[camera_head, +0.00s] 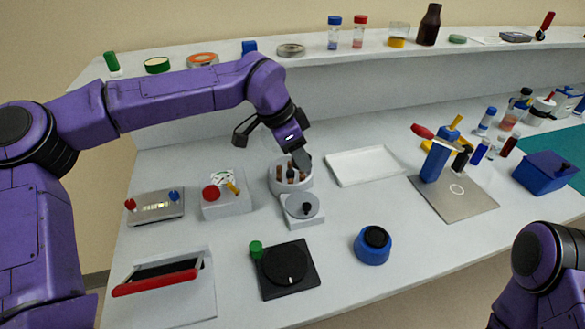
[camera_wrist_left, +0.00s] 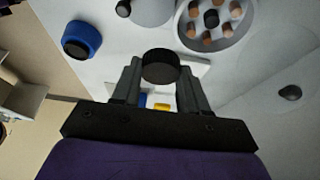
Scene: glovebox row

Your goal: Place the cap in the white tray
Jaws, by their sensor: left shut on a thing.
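The white tray (camera_head: 365,166) lies empty on the bench, right of the round white tube holder (camera_head: 291,175). My left gripper (camera_head: 301,160) hangs just above that holder, left of the tray. In the left wrist view, my left gripper (camera_wrist_left: 160,82) is shut on a dark round cap (camera_wrist_left: 161,66), held between its fingertips. In the head view the cap cannot be told apart from the dark fingers. My right gripper is out of view; only part of my right arm shows at the lower right.
A grey-lidded device (camera_head: 302,208) stands in front of the holder. A white box with a red button (camera_head: 226,197) is to its left. A blue pot with a black top (camera_head: 373,245) stands nearer. A blue upright tool on a metal plate (camera_head: 455,196) is right of the tray.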

